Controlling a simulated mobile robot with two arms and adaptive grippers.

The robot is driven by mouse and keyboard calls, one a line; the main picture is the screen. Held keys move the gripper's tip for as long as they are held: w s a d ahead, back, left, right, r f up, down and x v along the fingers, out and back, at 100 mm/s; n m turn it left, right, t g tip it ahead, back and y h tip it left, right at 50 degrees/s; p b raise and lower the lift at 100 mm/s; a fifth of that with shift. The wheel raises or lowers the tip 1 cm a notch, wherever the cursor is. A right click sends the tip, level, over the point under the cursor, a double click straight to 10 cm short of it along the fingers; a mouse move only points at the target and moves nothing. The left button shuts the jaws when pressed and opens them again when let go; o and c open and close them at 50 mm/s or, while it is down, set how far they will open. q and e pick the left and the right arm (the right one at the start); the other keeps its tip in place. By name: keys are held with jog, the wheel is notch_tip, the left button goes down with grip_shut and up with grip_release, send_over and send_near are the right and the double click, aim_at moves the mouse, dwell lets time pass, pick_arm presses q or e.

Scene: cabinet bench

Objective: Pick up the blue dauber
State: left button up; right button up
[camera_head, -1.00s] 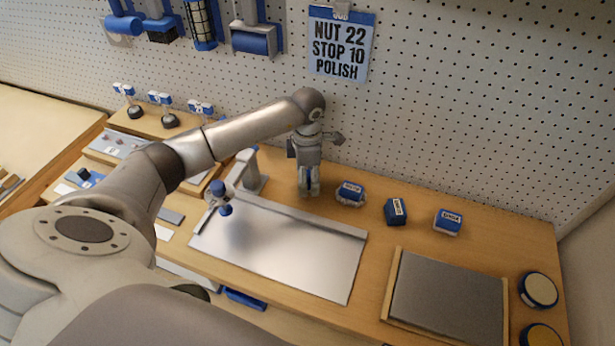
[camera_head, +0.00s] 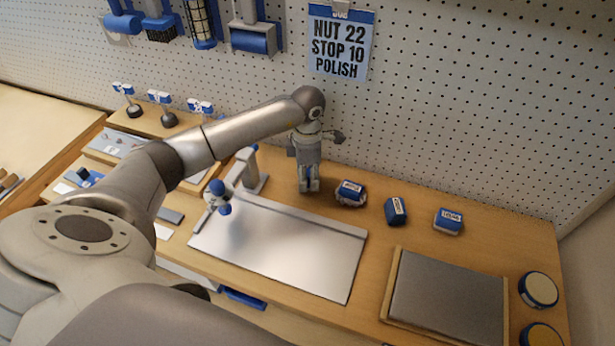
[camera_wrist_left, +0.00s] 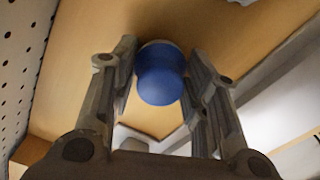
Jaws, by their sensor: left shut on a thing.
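The blue dauber shows in the left wrist view as a rounded blue top (camera_wrist_left: 160,80) over a paler part, between my two fingers. My left gripper (camera_wrist_left: 160,92) is shut on it. In the head view my left gripper (camera_head: 309,188) points down over the wooden bench, behind the metal plate and left of the blue labelled blocks. The dauber is mostly hidden by the fingers there. My right gripper is in neither view.
A metal plate (camera_head: 290,255) lies in front of the gripper, with a grey stand with blue balls (camera_head: 217,195) at its left. Blue labelled blocks (camera_head: 395,211) stand to the right. A grey framed pad (camera_head: 450,295) lies front right. A pegboard wall (camera_head: 450,110) rises behind.

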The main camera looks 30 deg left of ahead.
pick_arm(q)
jog(key=shift+r, duration=0.35)
jog(key=s+d+r+b, duration=0.4)
jog(key=s+d+r, duration=0.5)
jog(key=r, duration=0.3)
jog(key=shift+s+d+b, duration=0.4)
jog(key=shift+d, duration=0.2)
jog(key=o, duration=0.4)
jog(key=c, duration=0.3)
